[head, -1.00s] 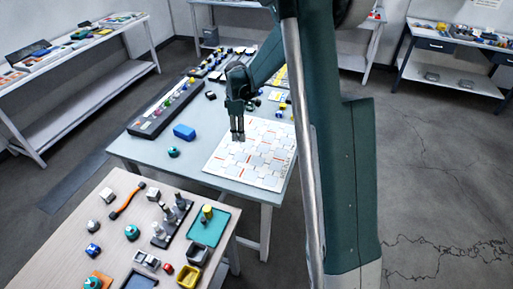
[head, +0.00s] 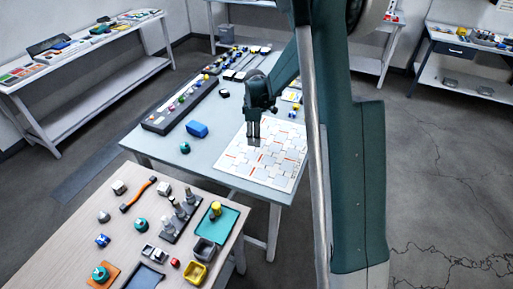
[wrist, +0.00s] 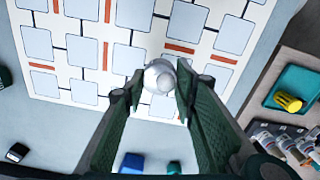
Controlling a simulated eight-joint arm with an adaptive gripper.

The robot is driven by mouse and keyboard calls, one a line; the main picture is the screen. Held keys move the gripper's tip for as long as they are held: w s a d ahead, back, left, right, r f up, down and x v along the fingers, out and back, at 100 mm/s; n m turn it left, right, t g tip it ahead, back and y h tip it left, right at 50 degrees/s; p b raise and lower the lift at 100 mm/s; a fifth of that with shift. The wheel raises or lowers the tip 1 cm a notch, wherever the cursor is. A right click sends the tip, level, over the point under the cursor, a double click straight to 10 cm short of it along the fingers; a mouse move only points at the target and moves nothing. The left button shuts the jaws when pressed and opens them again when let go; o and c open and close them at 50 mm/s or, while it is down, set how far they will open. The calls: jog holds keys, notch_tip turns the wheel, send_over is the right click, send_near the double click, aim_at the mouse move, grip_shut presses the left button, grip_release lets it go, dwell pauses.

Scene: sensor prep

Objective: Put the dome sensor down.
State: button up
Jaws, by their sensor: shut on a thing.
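My gripper (head: 254,142) is over the far left part of a white board (head: 283,172) printed with grey cells and orange bars. In the wrist view, its two green fingers (wrist: 159,84) are shut on a pale, rounded dome sensor (wrist: 160,73). The board (wrist: 88,52) lies behind the dome in that view. The dome is very small in the head view, and I cannot tell whether it touches the board. Several cells around it look empty.
A blue block (head: 197,129) and a small teal dome (head: 184,147) sit left of the board. A long dark rack (head: 180,107) stands at the far left. The nearer wooden table (head: 75,228) holds a teal tray (head: 216,224) and small parts. Bare table lies left of the board.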

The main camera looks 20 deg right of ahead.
aim_at(255, 152)
jog(key=shift+f, duration=0.9)
jog(key=shift+f, duration=0.1)
jog(key=shift+f+b, duration=0.35)
jog(key=shift+f, duration=1.45)
jog(key=shift+f, duration=0.15)
jog(key=o, duration=0.9)
jog(key=shift+r, duration=0.2)
notch_tip(255, 152, up, 12)
jog(key=shift+p, duration=0.9)
